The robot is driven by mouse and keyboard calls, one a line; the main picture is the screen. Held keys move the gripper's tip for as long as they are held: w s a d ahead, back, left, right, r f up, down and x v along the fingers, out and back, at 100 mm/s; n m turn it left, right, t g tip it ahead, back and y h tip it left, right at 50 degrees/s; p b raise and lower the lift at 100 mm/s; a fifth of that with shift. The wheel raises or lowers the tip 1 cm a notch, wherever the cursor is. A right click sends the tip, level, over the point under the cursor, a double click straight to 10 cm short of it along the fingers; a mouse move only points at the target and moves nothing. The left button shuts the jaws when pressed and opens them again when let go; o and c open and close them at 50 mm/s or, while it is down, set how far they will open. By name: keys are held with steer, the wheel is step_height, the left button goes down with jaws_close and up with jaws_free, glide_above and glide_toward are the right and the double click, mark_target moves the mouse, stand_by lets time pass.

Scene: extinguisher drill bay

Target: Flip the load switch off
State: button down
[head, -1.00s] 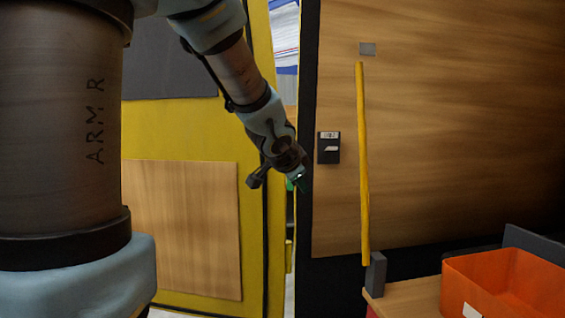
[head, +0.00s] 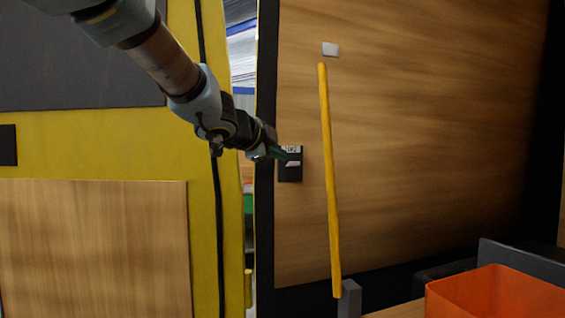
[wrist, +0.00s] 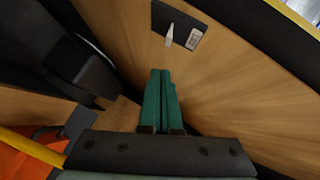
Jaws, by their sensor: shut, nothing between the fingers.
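The load switch is a small black plate (head: 290,166) with a white label and a pale lever, mounted on the wooden panel. It also shows in the wrist view (wrist: 187,22), with its pale lever (wrist: 169,35) standing out near the plate's edge. My gripper (head: 280,153) has green fingers and is shut and empty. In the head view its tips overlap the upper left of the switch plate. In the wrist view the fingertips (wrist: 160,72) point toward the lever, with a small gap showing between them. I cannot tell the exact depth to the panel.
A yellow bar (head: 329,180) stands upright just right of the switch, above a grey block (head: 349,299). An orange bin (head: 500,294) sits at the lower right. A yellow frame (head: 95,150) with a wooden board is at the left.

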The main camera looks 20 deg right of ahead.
mark_target(294, 174)
steer(key=x, duration=0.3)
steer(key=w+a+x, duration=0.1)
steer(key=x, duration=0.7)
steer(key=shift+w+a+f, duration=0.15)
steer(key=shift+w+f, duration=0.1)
steer(key=shift+f, duration=0.1)
steer(key=shift+w+f, duration=0.2)
steer(key=shift+w, duration=0.25)
steer(key=shift+f+b, duration=0.15)
steer(key=shift+b, duration=0.15)
steer(key=f+b, duration=0.1)
steer(key=b, duration=0.2)
steer(key=shift+w+t+b, duration=0.25)
steer(key=shift+t+b, duration=0.05)
steer(key=shift+b, duration=0.1)
steer(key=shift+r+p, duration=0.45)
steer(key=shift+p, duration=0.05)
steer(key=shift+m, duration=0.3)
steer(key=shift+s, duration=0.1)
